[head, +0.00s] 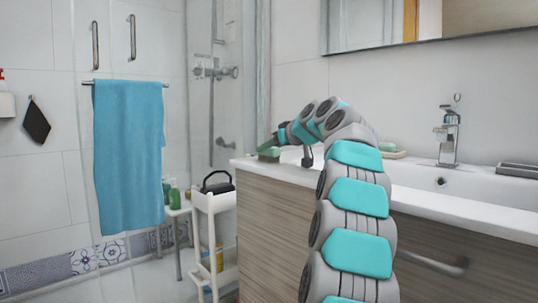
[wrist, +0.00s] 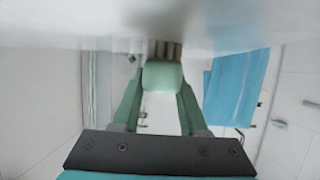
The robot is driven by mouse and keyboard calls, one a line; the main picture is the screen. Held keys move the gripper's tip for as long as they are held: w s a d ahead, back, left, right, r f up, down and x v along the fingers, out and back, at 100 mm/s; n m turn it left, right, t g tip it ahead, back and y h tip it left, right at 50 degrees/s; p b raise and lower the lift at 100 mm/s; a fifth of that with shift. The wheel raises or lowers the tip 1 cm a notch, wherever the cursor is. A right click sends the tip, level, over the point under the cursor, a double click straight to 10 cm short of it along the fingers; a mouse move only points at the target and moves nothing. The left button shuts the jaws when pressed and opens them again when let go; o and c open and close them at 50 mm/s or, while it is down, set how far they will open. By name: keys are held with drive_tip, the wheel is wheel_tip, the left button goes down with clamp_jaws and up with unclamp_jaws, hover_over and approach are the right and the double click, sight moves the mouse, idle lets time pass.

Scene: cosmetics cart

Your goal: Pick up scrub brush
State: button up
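The scrub brush (wrist: 163,76) has a pale green block and tan bristles. In the wrist view it sits between the tips of my gripper's two green fingers (wrist: 162,90), with no clear gap on either side. My gripper appears shut on it. The bristles point toward the pale counter surface at the top of that view. I cannot tell whether they touch it. In the head view the brush (head: 268,154) shows small and green at the left end of the counter, with my gripper (head: 274,145) at it. My arm hides part of the counter.
The white counter (head: 440,198) runs right to a basin with a chrome faucet (head: 448,135). A soap dish (head: 392,152) lies behind my arm. A white cart (head: 213,215) stands left of the cabinet. A blue towel (head: 129,150) hangs at the left.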

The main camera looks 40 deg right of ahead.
clamp_jaws()
drive_tip(key=shift+r, duration=0.25)
